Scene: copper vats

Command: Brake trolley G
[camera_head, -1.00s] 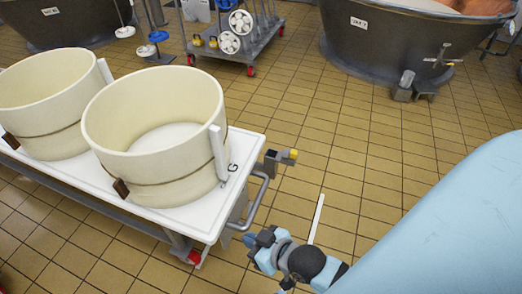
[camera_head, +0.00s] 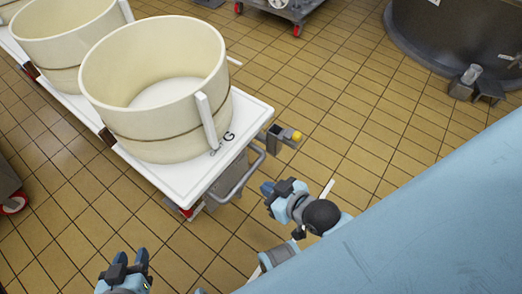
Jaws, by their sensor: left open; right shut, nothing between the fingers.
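Trolley G (camera_head: 256,113) is a white-topped trolley marked with a G near its front corner. It carries cream tubs. At its front end are a curved grey handle (camera_head: 243,180) and a grey bracket with a lever ending in a yellow knob (camera_head: 297,136). My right gripper (camera_head: 268,188) is shut and empty, just right of the handle and below the knob in the picture, apart from the knob. I cannot tell whether it touches the handle. My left gripper (camera_head: 130,258) is open and empty at the bottom left, over the floor.
The near tub (camera_head: 155,120) and a second tub (camera_head: 65,45) stand on the trolley top. A red caster (camera_head: 187,211) shows under its front. A dark vat (camera_head: 455,45) stands at the upper right. Another trolley (camera_head: 280,8) is at the top. Tiled floor between is clear.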

